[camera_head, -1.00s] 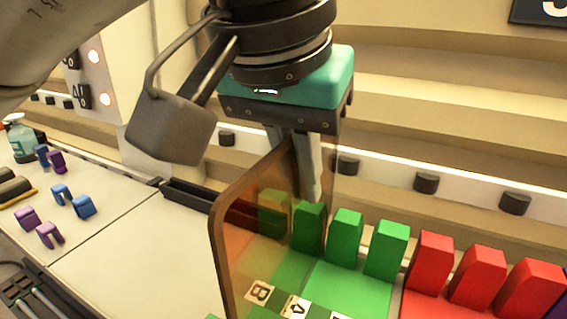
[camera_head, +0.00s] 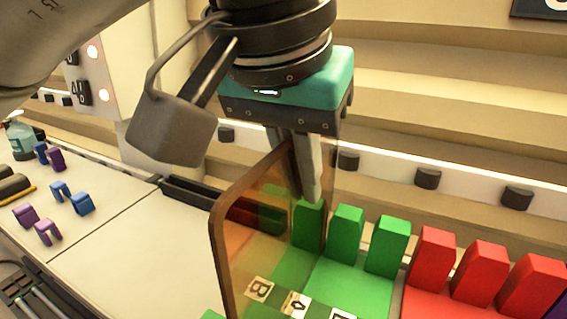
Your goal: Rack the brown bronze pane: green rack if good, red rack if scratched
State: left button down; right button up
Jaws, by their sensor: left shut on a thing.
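The brown bronze pane (camera_head: 250,225) is a see-through sheet with a darker edge, held upright in the middle of the head view. My left gripper (camera_head: 300,165) is shut on its upper edge from above. The pane stands in front of the left part of the green rack (camera_head: 345,275), which shows partly through it. I cannot tell whether its lower edge touches the rack. The red rack (camera_head: 428,305) is right of the green one. No scratch can be made out on the pane. My right gripper is out of view.
Blue and purple clips (camera_head: 75,200) lie on the pale bench (camera_head: 130,265) at the left. A spray bottle (camera_head: 20,138) stands at the far left. A dark channel (camera_head: 190,192) runs behind the pane.

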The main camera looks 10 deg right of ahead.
pick_arm(q)
jog(key=shift+f, duration=0.25)
jog(key=c, duration=0.9)
grip_release()
jog(key=shift+f, duration=0.1)
jog(key=p+v, duration=0.9)
jog(key=v, duration=0.6)
jog(key=shift+s+a+p, duration=0.1)
jog(key=shift+s+p, duration=0.05)
jog(key=shift+p, duration=0.15)
